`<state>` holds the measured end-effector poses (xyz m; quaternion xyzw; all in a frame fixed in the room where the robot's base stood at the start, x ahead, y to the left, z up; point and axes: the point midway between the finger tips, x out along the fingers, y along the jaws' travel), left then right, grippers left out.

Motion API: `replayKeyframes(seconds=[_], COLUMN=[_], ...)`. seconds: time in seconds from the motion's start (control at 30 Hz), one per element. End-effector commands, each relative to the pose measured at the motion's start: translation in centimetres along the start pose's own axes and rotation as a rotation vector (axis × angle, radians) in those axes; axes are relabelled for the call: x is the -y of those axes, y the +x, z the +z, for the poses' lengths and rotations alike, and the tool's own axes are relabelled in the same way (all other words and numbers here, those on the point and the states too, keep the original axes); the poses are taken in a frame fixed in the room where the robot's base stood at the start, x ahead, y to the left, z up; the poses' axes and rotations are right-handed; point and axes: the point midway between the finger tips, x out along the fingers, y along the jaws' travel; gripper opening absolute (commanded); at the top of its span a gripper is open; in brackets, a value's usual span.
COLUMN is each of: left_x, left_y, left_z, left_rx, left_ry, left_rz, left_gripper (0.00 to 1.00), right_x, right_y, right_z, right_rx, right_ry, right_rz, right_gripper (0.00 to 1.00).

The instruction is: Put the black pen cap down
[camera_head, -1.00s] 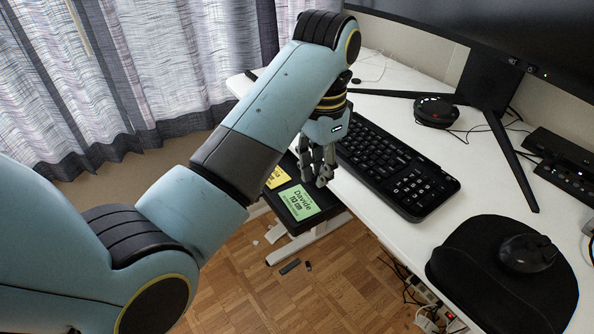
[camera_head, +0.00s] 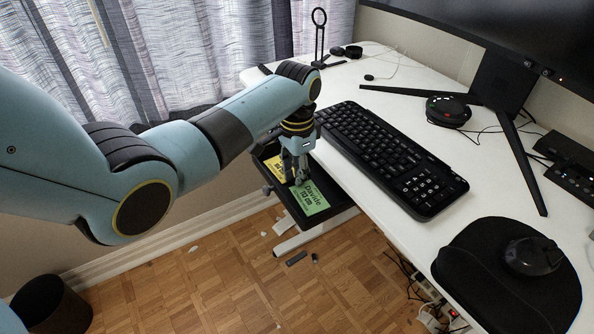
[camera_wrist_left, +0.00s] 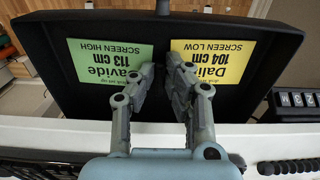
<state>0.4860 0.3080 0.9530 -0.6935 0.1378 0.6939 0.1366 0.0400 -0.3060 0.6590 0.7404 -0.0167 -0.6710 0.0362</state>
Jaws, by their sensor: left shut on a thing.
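My left gripper (camera_head: 296,178) points down over the black drawer tray (camera_head: 326,219) under the desk's front edge. In the left wrist view its fingers (camera_wrist_left: 160,75) reach in over the tray (camera_wrist_left: 268,24), between a green note (camera_wrist_left: 98,62) and a yellow note (camera_wrist_left: 215,63). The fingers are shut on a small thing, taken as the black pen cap. The cap itself cannot be made out between the fingers against the dark tray. My right gripper is not in view.
The white desk (camera_head: 400,226) carries a keyboard (camera_head: 392,160) close to the tray. A mouse (camera_head: 532,256) rests on a black pad (camera_head: 470,285). A dark bar (camera_head: 296,258) and a smaller dark piece (camera_head: 315,259) lie on the wooden floor.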

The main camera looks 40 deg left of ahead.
Motion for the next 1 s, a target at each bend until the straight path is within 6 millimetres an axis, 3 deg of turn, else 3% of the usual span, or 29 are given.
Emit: replayKeyframes(seconds=[0.23,0.27,0.4,0.77,1.0], left_x=[0.0,0.0,0.0,0.0,0.0], left_y=[0.3,0.3,0.3,-0.2,-4.6], left_z=[0.0,0.0,0.0,0.0,-0.1], left_rx=[0.000,0.000,0.000,0.001,-0.004], left_ry=[0.000,0.000,0.000,0.000,-0.001], left_rz=[0.000,0.000,0.001,0.000,-0.001], left_gripper=[0.03,0.15,0.33,0.34,0.34], right_x=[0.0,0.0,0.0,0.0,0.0], right_y=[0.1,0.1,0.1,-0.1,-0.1], right_z=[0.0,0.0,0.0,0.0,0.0], right_rx=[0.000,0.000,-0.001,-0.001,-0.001], right_ry=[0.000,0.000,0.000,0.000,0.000], right_rz=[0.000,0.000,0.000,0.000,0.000], right_gripper=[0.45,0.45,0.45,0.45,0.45])
